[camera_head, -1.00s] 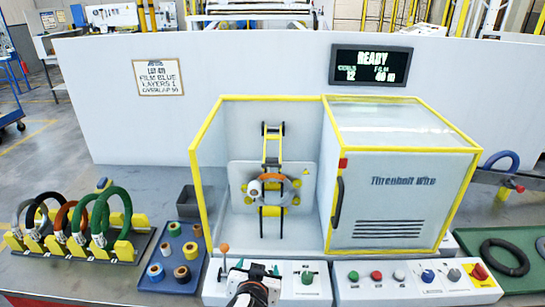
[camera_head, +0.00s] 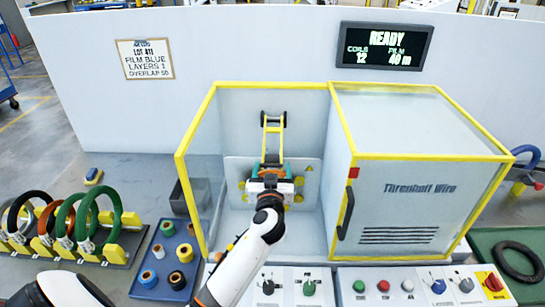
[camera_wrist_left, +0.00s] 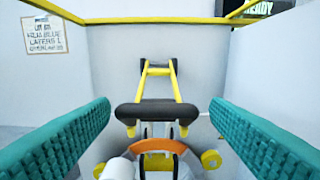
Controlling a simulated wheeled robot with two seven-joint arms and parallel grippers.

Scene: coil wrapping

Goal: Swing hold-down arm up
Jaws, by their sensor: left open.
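The hold-down arm (camera_head: 272,141) is a yellow two-bar frame with black rollers inside the open, yellow-edged wrapping chamber. In the left wrist view its yellow bars (camera_wrist_left: 159,85) rise behind a dark padded crossbar (camera_wrist_left: 155,115). My left gripper (camera_head: 271,183) reaches into the chamber in front of the arm's lower part. Its teal fingers (camera_wrist_left: 158,135) are wide apart, one on each side of the crossbar, and nothing is between them in contact. My right gripper is out of view.
The chamber's yellow front post (camera_head: 194,200) stands left of my left arm, and the closed machine cabinet (camera_head: 410,190) stands right. A control panel (camera_head: 340,288) runs along the front. Coils on a rack (camera_head: 75,225) and a blue spool tray (camera_head: 165,262) are at left.

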